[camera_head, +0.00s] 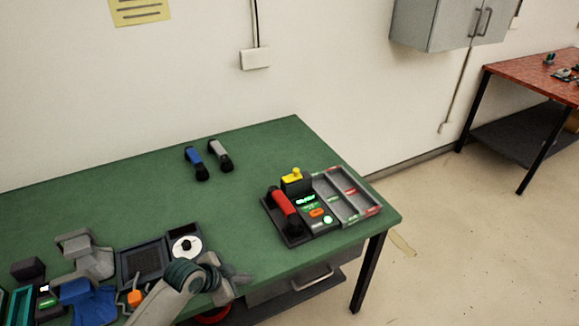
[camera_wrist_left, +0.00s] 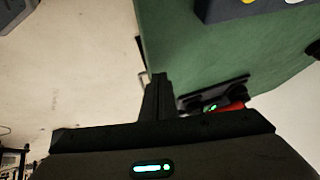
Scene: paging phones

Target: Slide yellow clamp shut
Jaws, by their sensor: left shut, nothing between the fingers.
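The yellow clamp (camera_head: 293,175) is a small yellow piece with a knob, on a dark block at the back of a black phone base (camera_head: 268,206). I cannot tell how far it is slid. A red handset (camera_head: 284,208) lies along the base's left side; it also shows in the wrist view (camera_wrist_left: 232,107). My left gripper (camera_head: 240,277) is near the table's front edge, left of and in front of the base, apart from it. Its fingers (camera_wrist_left: 157,95) are shut and empty. The clamp is not discernible in the wrist view. My right gripper is out of view.
A grey divided tray (camera_head: 371,207) adjoins the base's right side. Blue (camera_head: 194,162) and grey (camera_head: 220,155) handsets lie at the back of the green table (camera_head: 120,190). Several devices crowd the left front, including a dark box with a white disc (camera_head: 187,246). The table's middle is clear.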

